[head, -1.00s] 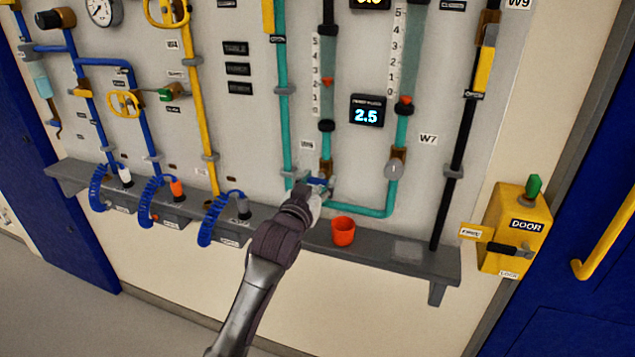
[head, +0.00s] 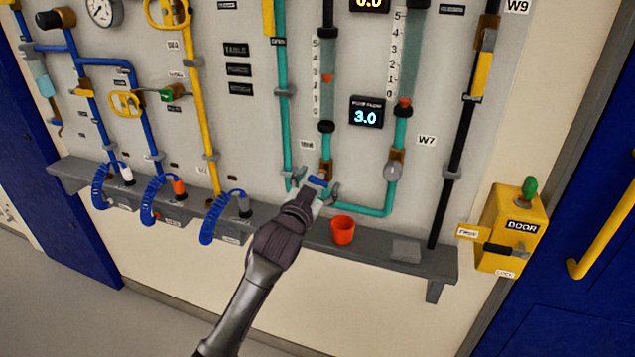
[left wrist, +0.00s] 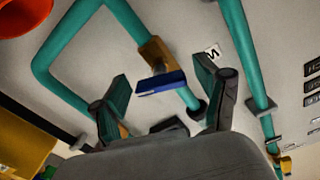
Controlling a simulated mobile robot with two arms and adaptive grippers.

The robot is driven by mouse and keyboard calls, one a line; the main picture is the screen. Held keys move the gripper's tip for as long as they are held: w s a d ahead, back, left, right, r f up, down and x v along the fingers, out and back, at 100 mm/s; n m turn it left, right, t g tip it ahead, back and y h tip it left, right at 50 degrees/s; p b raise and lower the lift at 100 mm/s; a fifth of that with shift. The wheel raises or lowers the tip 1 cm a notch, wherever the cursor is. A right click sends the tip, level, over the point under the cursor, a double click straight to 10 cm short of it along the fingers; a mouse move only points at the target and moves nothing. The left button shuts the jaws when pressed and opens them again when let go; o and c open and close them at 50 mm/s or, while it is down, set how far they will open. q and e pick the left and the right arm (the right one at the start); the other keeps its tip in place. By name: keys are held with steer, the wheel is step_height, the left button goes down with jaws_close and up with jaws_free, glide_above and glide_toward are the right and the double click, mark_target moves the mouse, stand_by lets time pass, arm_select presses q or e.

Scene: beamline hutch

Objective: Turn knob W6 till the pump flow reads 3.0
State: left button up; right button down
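Knob W6 is a blue handle (head: 317,182) on a brass valve body at the foot of the left teal flow tube (head: 327,95). It also shows as a blue bar in the left wrist view (left wrist: 161,82). The pump flow display (head: 366,117) reads 3.0 in cyan digits. My left gripper (head: 318,180) is open, its two fingers spread on either side of the knob. In the left wrist view the fingers (left wrist: 163,72) stand apart with clear gaps to the blue bar. My right gripper is not in view.
A grey shelf (head: 275,222) runs below the knob. A red cup (head: 343,230) stands on it close to my gripper. A teal pipe (head: 365,211) bends right to knob W7 (head: 393,172). A yellow door box (head: 509,230) is at the right.

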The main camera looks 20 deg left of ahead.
arm_select(q)
steer(key=s, duration=1.2)
steer(key=shift+a, duration=0.25)
